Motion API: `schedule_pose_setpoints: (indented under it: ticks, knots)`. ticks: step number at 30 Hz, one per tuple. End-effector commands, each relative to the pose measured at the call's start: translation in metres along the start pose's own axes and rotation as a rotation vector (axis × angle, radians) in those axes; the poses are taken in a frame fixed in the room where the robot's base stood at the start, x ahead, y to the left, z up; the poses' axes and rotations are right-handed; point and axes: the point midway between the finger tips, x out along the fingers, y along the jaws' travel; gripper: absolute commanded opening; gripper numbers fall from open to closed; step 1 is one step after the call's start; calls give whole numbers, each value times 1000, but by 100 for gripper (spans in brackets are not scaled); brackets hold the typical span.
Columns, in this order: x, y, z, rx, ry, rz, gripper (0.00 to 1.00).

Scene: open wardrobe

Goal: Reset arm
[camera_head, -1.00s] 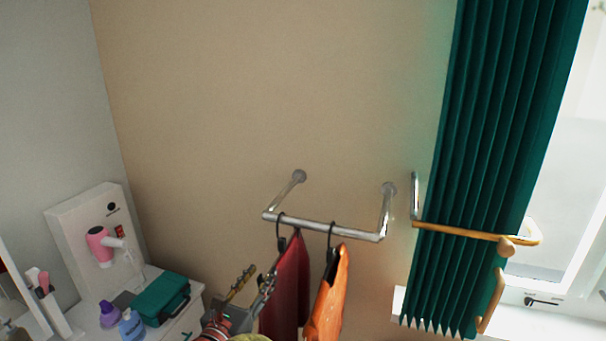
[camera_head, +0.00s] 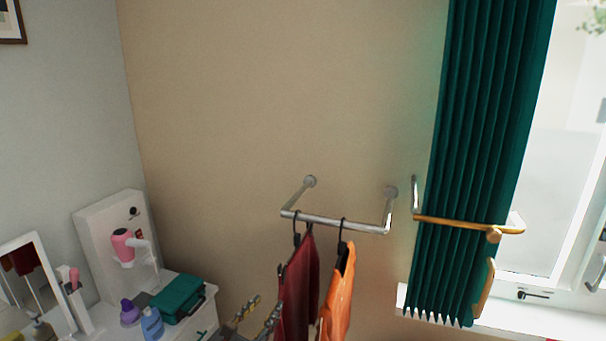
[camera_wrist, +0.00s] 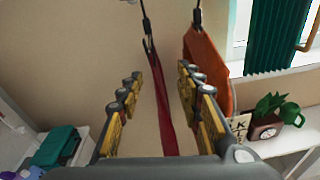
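My gripper (camera_head: 256,318) shows at the bottom of the head view, below and left of the hanging clothes. In the wrist view my gripper (camera_wrist: 157,88) has its two yellow-and-grey fingers spread apart with nothing held between them. A dark red garment (camera_head: 299,285) hangs on a hanger from the metal rail (camera_head: 335,222). It shows beyond the gap between the fingers in the wrist view (camera_wrist: 159,105). An orange garment (camera_head: 338,295) hangs to its right on the same rail, and appears behind the right finger in the wrist view (camera_wrist: 207,65).
A white dresser (camera_head: 205,312) at lower left carries a teal case (camera_head: 178,297), bottles (camera_head: 151,323) and a pink hair dryer on a stand (camera_head: 124,246). A green curtain (camera_head: 475,150) hangs by the window. A potted plant (camera_wrist: 272,112) stands right in the wrist view. The wall above the rail is clear.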

Motion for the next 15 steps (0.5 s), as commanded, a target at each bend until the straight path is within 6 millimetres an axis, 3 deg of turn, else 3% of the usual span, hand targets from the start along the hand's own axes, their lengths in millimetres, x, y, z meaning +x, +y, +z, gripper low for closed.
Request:
schedule_pose_setpoints:
  ticks: [8,11,15]
  knots:
    - [-11,-52,-45,145,161,-151,36]
    - [-20,-79,-58,235,229,-238,36]
    - [-37,-135,-70,441,339,-432,36]
